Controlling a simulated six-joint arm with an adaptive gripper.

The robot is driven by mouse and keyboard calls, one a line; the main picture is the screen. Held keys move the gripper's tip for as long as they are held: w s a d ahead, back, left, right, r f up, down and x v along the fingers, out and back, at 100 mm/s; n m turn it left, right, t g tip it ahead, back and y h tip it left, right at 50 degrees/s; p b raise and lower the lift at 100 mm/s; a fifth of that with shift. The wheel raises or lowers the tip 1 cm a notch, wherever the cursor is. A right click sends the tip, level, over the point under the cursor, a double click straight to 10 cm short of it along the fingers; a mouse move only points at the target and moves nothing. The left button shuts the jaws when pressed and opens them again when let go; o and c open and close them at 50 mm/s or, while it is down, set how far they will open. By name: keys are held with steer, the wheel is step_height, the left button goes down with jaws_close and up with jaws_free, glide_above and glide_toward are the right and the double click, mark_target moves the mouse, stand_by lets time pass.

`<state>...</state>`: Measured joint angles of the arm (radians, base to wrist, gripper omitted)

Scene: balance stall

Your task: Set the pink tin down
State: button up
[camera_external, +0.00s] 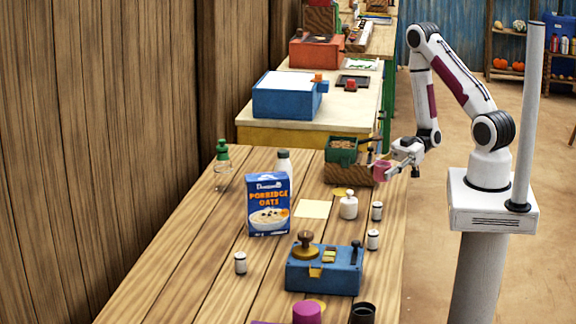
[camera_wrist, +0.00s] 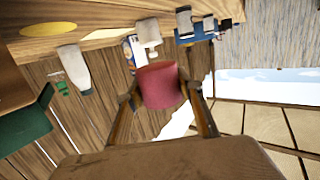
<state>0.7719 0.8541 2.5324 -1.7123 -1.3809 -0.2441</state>
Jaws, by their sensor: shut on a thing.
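The pink tin (camera_external: 381,171) is a small pink cylinder, held off the table at the right edge of the wooden stall table (camera_external: 200,285). My gripper (camera_external: 386,168) is shut on it. In the wrist view the tin (camera_wrist: 160,84) sits between the two fingers, which hold it from both sides. A green open box (camera_external: 341,151) with brown contents stands on a wooden block (camera_external: 345,174) just left of the tin. A flat yellow disc (camera_external: 343,192) lies on the table in front of the block, and it also shows in the wrist view (camera_wrist: 48,29).
A white jar (camera_external: 348,208), small white canisters (camera_external: 376,211), a cream sheet (camera_external: 312,209) and a porridge oats box (camera_external: 268,205) stand or lie nearby. A blue box (camera_external: 324,271) with a knob is nearer the camera. Bare table lies at the front left.

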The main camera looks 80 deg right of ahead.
mark_target(382, 181)
steer(key=shift+f, duration=1.9)
steer(key=shift+f, duration=0.15)
steer(key=shift+f, duration=1.75)
steer(key=shift+f, duration=0.2)
steer(key=o, duration=1.1)
steer(key=shift+v, duration=3.9)
steer(key=shift+o, duration=0.3)
steer(key=shift+f, duration=0.1)
